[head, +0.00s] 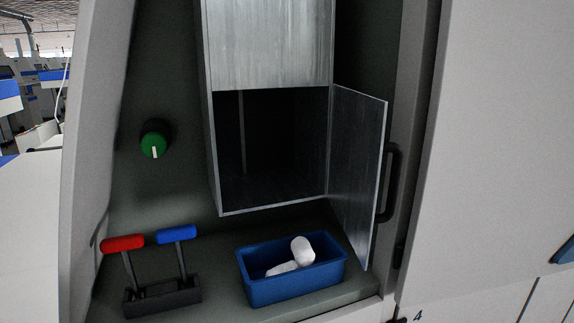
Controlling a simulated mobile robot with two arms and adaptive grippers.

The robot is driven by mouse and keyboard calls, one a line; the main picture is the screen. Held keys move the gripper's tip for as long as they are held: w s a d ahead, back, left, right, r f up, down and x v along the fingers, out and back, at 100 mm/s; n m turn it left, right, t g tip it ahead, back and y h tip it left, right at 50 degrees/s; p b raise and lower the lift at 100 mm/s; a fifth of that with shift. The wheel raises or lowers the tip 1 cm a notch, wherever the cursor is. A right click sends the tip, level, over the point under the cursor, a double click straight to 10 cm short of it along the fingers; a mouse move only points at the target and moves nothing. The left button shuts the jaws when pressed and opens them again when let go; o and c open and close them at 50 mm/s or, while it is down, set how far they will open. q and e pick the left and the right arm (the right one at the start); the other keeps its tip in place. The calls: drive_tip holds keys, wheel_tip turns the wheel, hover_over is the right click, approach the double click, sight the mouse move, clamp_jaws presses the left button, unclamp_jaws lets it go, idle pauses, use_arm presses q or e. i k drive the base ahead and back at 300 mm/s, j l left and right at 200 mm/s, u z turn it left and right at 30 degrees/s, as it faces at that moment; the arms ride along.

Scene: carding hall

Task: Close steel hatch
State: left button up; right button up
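The steel hatch (357,165) stands open in the head view. It is a grey metal door hinged on the right edge of a steel box (270,45), swung outward to the right. The box's lower opening (275,150) is dark and looks empty. A black handle (391,182) shows just right of the hatch's free edge; I cannot tell whether it belongs to the hatch or to the frame behind. Neither of my grippers is in view.
A blue bin (292,285) with white rolls (302,250) sits on the ledge below the box. Left of it are a red lever (123,244) and a blue lever (177,235) on a black base. A green knob (153,144) is on the back wall. White panels flank the recess.

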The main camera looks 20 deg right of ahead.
sight(358, 145)
drive_tip(key=l, duration=1.45)
